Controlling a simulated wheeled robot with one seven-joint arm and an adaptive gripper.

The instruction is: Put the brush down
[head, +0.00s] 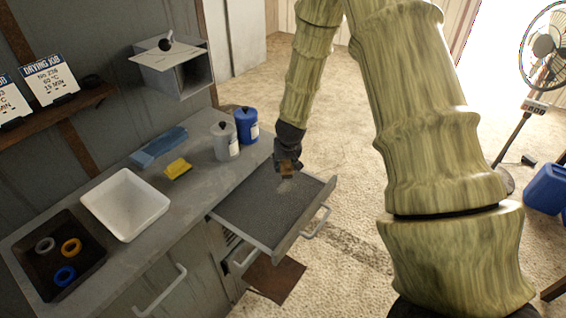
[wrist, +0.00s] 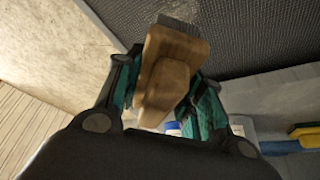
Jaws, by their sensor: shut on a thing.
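My gripper (head: 287,162) is shut on a wooden brush (head: 287,172), held over the open drawer (head: 262,208) near its far end. In the wrist view the brush (wrist: 168,75) sits between the two teal-lined fingers of my gripper (wrist: 165,90), its grey bristles pointing toward the dark textured drawer floor (wrist: 260,35). A small pale patch shows on the drawer floor just below the brush in the head view. I cannot tell whether the bristles touch the drawer floor.
The counter beside the drawer holds a white tray (head: 97,201), a dark bin (head: 22,262) with coloured rings, a yellow sponge (head: 178,168), a blue cloth (head: 158,147), a grey canister (head: 225,141) and a blue canister (head: 246,125). Most of the drawer floor is clear.

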